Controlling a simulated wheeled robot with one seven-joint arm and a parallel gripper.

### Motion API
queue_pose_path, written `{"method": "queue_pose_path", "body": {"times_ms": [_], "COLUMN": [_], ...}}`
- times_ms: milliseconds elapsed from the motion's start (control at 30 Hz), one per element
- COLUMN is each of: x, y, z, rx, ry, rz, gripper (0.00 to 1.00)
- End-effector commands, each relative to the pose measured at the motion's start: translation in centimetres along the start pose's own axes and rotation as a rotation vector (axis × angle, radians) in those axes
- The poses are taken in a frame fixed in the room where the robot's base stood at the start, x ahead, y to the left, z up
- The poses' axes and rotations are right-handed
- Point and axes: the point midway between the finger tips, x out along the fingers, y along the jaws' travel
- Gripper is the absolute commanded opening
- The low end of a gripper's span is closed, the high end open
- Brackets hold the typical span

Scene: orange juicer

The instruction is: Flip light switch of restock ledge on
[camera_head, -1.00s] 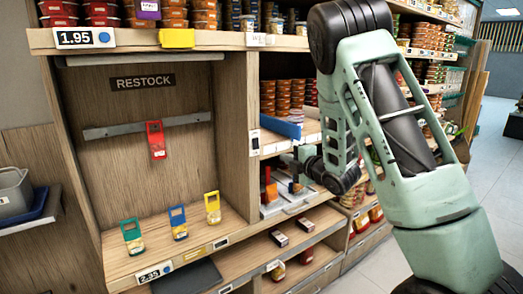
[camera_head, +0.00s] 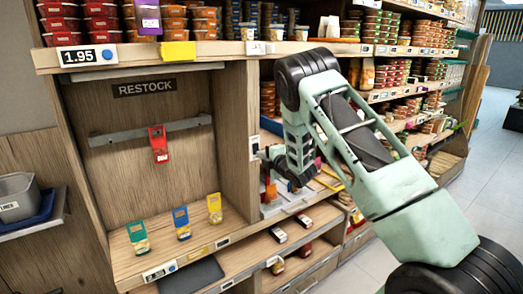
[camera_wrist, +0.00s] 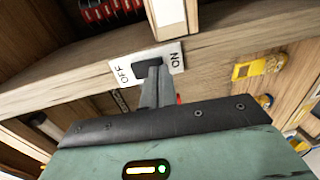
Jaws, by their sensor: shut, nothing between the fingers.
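The light switch (camera_wrist: 147,63) is a dark rocker on a white plate marked OFF on the left and ON on the right in the wrist view. In the head view its small plate (camera_head: 254,145) sits on the wooden post right of the restock ledge (camera_head: 160,262). My gripper (camera_wrist: 154,72) is shut and empty, its tips overlapping the rocker toward its lower right in the wrist view. I cannot tell whether they touch. The fingers hide part of the rocker, so its position is unclear. My gripper (camera_head: 264,155) is beside the post in the head view.
A red packet (camera_head: 158,144) hangs on a rail under the RESTOCK sign (camera_head: 143,86). Green (camera_head: 138,236), blue (camera_head: 182,222) and yellow (camera_head: 214,208) packets stand on the ledge. Shelves with stacked tubs (camera_head: 417,72) lie to the right, behind my arm. Open floor lies further right.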

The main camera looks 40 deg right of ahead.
Motion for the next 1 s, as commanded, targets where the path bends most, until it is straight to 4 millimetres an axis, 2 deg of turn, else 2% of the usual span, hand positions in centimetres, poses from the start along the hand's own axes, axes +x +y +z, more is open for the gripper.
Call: {"method": "queue_pose_path", "body": {"times_ms": [133,467,667,733,1000], "x": [0.61,0.68,1.09,1.06,1.11], "y": [0.04,-0.1,-0.81,-0.23,-0.26], "z": [-0.01,-0.02,-0.02,0.0,-0.01], "rx": [0.001,0.0,0.0,0.0,0.0], "ry": [0.0,0.0,0.0,-0.001,0.0], "rz": [0.001,0.001,0.03,0.035,0.034], "gripper": [0.0,0.0,0.0,0.0,0.0]}}
